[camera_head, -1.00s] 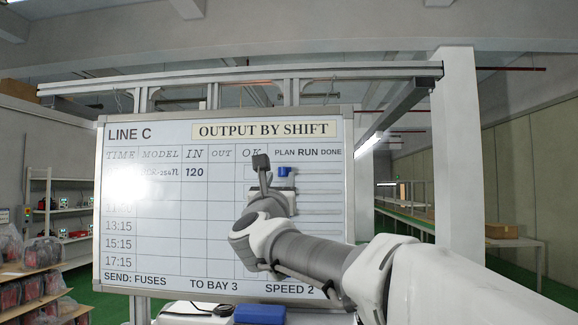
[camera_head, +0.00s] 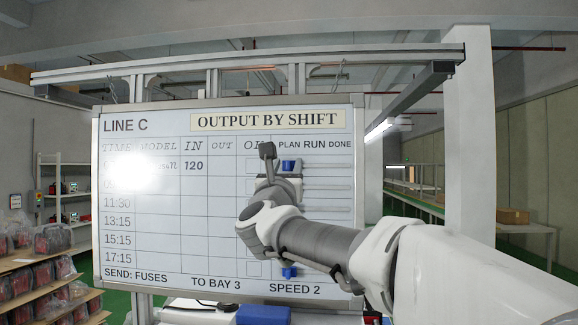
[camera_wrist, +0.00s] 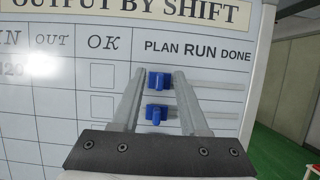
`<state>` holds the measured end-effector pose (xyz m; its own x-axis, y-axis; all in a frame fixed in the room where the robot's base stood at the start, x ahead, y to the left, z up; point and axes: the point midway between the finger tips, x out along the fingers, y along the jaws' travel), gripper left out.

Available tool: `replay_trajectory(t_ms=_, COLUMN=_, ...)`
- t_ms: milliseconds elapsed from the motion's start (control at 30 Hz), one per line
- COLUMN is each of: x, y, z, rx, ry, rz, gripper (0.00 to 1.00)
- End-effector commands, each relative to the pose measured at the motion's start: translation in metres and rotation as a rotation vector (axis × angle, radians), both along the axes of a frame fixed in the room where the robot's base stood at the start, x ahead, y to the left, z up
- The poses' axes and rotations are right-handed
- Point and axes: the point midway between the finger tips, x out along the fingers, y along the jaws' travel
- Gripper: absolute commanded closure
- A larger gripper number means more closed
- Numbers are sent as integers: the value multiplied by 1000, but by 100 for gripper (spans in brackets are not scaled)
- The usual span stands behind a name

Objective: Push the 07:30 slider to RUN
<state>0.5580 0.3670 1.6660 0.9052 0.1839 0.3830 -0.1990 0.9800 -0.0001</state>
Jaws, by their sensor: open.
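The whiteboard (camera_head: 160,230) has a top row with a blue slider (camera_head: 289,165) on a horizontal rail. In the wrist view this top blue slider (camera_wrist: 159,81) sits under PLAN, left of the RUN label (camera_wrist: 200,50). Glare hides the row's time, but it is the first row under the headings. My gripper (camera_head: 279,166) is in front of the board at this row. In the wrist view my gripper (camera_wrist: 160,76) is open, its two fingers appearing left and right of the top slider. I cannot tell whether either finger touches it.
A second blue slider (camera_wrist: 156,113) sits just below, also under PLAN and close to my fingers. Another blue slider (camera_head: 289,272) shows in the bottom row. The rail (camera_wrist: 215,86) right of the top slider looks clear. Shelves (camera_head: 40,285) stand at left.

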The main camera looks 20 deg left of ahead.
Motion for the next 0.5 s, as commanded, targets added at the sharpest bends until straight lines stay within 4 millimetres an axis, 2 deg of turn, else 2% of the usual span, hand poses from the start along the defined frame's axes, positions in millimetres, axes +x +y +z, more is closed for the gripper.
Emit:
replay_trajectory(t_ms=33, x=0, y=0, z=0, rx=0, ry=0, rz=0, gripper=56)
replay_trajectory(t_ms=267, x=0, y=0, z=0, rx=0, ry=0, rz=0, gripper=98)
replay_trajectory(t_ms=300, x=0, y=0, z=0, rx=0, ry=0, rz=0, gripper=100)
replay_trajectory(t_ms=500, x=0, y=0, z=0, rx=0, ry=0, rz=0, gripper=100)
